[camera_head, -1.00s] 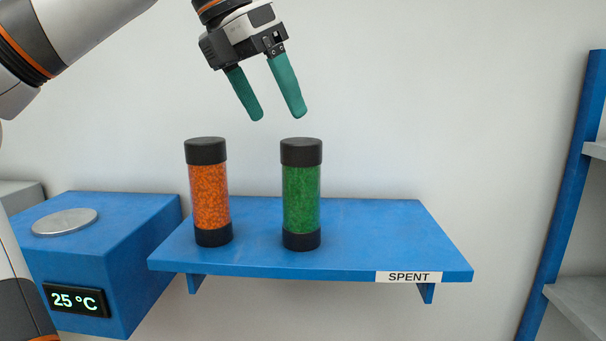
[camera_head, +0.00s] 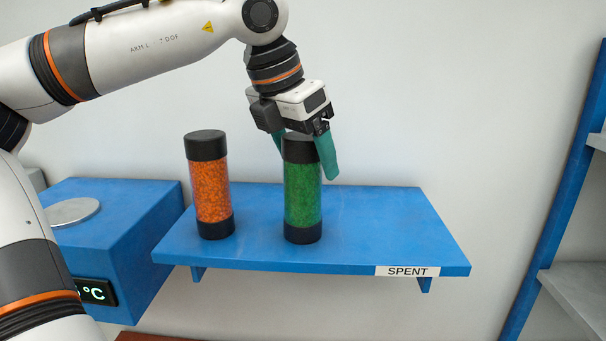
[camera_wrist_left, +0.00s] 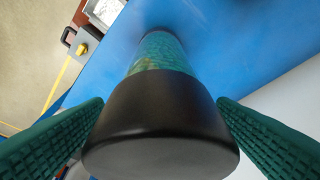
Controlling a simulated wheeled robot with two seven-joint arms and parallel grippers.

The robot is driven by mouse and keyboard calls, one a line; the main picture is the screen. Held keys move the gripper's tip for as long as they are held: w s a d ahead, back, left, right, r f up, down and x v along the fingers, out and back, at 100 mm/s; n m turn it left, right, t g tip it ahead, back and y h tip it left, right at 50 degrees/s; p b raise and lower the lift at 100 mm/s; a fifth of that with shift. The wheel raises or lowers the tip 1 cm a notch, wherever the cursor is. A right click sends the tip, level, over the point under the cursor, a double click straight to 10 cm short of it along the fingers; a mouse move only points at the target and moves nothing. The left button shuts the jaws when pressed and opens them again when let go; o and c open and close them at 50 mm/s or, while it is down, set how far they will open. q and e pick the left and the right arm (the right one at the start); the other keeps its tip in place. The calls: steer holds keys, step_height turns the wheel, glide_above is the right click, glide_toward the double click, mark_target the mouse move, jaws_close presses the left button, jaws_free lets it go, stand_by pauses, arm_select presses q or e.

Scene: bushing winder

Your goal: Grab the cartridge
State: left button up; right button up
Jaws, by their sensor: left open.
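A green-filled cartridge (camera_head: 303,195) with black caps stands upright on the blue shelf (camera_head: 385,225) labelled SPENT. An orange-filled cartridge (camera_head: 211,190) with black caps stands upright to its left on the same shelf. My left gripper (camera_head: 307,165) is open, its green fingers pointing down on either side of the green cartridge's top cap. In the left wrist view the black cap (camera_wrist_left: 160,125) lies between the two green fingers, with a gap visible at the upper parts; contact lower down cannot be told. My right gripper is not in view.
A blue box (camera_head: 130,230) with a round metal plate (camera_head: 72,212) and a temperature display stands left of the shelf, partly hidden by my arm. A blue-framed rack (camera_head: 555,200) stands at the right. The shelf's right part is clear.

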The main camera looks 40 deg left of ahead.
arm_select(q)
steer(key=shift+w+f, duration=0.25)
steer(key=shift+f, duration=0.4)
steer(key=c, duration=1.1)
steer(key=shift+r, duration=0.1)
steer(key=shift+c, duration=0.8)
steer(key=shift+r, duration=0.1)
